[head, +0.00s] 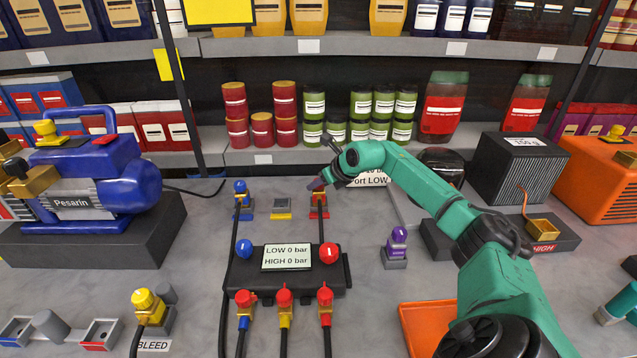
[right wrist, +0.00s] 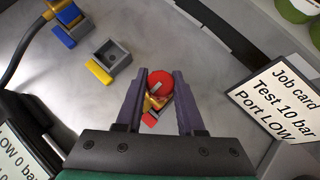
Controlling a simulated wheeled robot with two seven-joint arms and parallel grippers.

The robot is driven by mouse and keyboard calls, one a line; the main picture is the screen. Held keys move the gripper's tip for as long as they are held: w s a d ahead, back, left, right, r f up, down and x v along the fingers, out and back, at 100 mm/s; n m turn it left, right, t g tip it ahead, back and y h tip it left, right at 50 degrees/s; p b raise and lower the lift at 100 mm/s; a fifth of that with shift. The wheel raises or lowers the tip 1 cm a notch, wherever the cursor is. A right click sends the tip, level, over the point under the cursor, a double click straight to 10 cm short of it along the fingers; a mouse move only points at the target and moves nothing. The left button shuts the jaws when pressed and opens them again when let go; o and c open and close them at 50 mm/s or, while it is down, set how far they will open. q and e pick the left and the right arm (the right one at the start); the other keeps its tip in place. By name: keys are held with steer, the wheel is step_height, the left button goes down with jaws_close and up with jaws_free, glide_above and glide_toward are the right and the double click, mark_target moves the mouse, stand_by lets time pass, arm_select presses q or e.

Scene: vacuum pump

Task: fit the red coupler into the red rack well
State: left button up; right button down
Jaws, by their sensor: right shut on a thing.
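The red coupler (head: 319,200), with a red cap and brass body, is upright at the red rack well (head: 319,214) at the back of the bench. My right gripper (head: 318,185) is shut on its top from above. In the right wrist view the red coupler (right wrist: 160,83) sits between the purple fingers, with the red edge of the well (right wrist: 149,118) just below it. The coupler covers the well's opening, so I cannot tell how deep it sits. A dark hose runs from the coupler to the manifold. My left gripper is not in view.
Left of the red well are an empty yellow-marked well (head: 281,208) and a blue coupler (head: 241,190) in its blue well. The manifold (head: 287,270) stands in front. A job card (head: 370,180) is just behind right. A purple-capped part (head: 397,243) stands to the right.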

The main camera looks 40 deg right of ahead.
steer(key=c, duration=0.5)
jaws_free()
steer(key=shift+r, duration=0.1)
steer(key=shift+s, duration=0.15)
steer(key=b+v, duration=0.9)
steer(key=v, duration=0.2)
steer(key=shift+s+r, duration=0.2)
steer(key=shift+r, duration=0.1)
